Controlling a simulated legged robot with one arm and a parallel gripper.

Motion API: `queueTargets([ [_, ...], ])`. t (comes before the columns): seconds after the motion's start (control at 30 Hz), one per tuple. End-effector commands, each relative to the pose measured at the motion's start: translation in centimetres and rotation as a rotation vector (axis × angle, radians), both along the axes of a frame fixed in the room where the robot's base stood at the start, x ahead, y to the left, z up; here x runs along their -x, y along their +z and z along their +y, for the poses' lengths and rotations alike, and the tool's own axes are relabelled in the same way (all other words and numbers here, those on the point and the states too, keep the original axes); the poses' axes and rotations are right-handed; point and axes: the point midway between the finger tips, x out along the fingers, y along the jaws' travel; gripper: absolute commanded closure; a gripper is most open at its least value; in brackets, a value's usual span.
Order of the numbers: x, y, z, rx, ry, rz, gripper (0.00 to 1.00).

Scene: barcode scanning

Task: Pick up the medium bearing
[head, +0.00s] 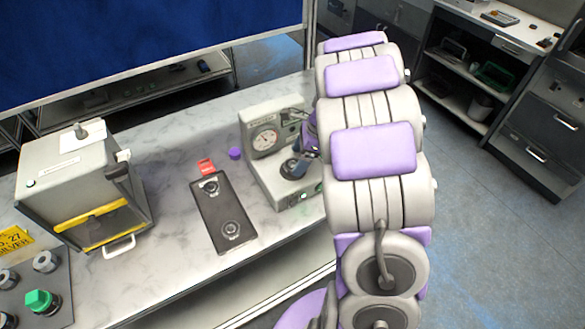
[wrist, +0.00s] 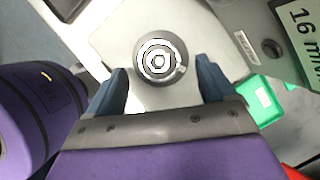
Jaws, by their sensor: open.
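In the wrist view, a round metallic part like a bearing (wrist: 158,62), with concentric rings, stands between and just beyond the fingertips of my gripper (wrist: 161,78). The jaws are open, with a finger on each side and a visible gap. In the head view my gripper (head: 308,143) is at the dial gauge machine (head: 262,130), above its dark round stage (head: 293,168); the part there is largely hidden. Two ring-shaped bearings, an upper one (head: 210,186) and a lower one (head: 231,230), lie on a black tray (head: 222,212). I cannot tell which is medium.
A grey box machine with a yellow-edged opening (head: 85,185) stands at left. A green-topped part (head: 42,302) and metal cylinders are at lower left. A red card (head: 206,167) and purple cap (head: 235,153) lie behind the tray. The marble tabletop (head: 165,240) is clear between.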

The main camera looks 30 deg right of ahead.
Motion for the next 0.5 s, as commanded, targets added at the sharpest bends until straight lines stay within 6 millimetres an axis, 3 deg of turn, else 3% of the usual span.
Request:
queueTargets([
  [0.1,-0.26,-1.72,0.63,0.000,0.004,0.002,0.16],
  [0.37,-0.37,-1.88,0.72,0.002,0.001,-0.002,0.16],
  [0.5,-0.38,-1.90,0.71,0.002,0.001,-0.002,0.28],
])
